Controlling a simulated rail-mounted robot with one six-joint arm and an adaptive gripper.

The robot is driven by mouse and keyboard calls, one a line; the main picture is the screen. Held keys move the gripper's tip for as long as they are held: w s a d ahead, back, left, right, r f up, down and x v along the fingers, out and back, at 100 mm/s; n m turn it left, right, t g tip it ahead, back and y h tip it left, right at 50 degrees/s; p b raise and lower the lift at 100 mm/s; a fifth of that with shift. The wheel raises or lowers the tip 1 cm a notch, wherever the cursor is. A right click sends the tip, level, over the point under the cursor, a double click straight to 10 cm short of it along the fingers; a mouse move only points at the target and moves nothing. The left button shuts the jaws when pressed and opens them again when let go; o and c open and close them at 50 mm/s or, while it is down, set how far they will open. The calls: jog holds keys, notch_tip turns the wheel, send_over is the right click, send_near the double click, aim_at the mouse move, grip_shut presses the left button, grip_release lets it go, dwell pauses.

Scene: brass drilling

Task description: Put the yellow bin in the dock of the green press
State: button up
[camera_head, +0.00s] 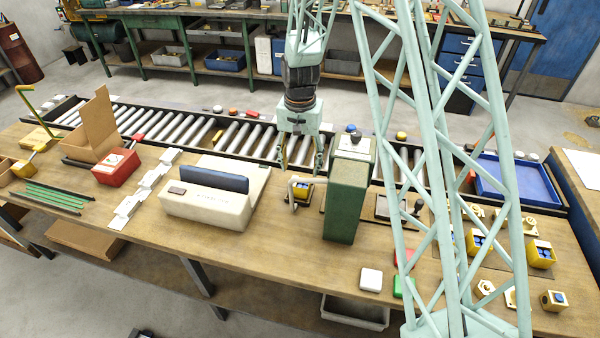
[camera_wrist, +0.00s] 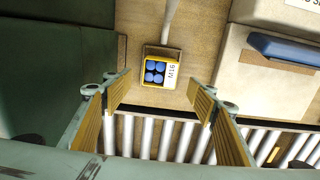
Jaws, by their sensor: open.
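A yellow bin (camera_head: 305,191) with blue round pieces in it stands on the bench just left of the green press (camera_head: 347,198). My gripper (camera_head: 301,165) points down over the rollers behind the bin. It is open and empty, and in the wrist view the bin lies ahead between its spread fingers (camera_wrist: 157,92), apart from them. I cannot tell which part of the press is the dock.
A cream machine with a blue pad (camera_head: 215,195) stands left of the bin. More yellow bins (camera_head: 540,254) stand at the right, partly behind the lattice column. A roller conveyor (camera_head: 190,130) runs along the back.

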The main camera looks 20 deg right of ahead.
notch_tip(320, 180, up, 4)
dwell(0.4)
dwell(0.7)
jog(key=s+r+n+t, duration=0.1)
jog(key=s+r+n, duration=0.1)
jog(key=s+r, duration=0.9)
jog(key=s+r+n+t, duration=0.1)
jog(key=s+r, duration=0.7)
jog(key=r, duration=0.8)
jog(key=s+r+n+t, duration=0.1)
jog(key=s+r, duration=0.2)
jog(key=s, duration=1)
jog(key=s+r+n, duration=0.2)
jog(key=s+r, duration=0.2)
jog(key=s, duration=0.9)
jog(key=shift+t, duration=0.4)
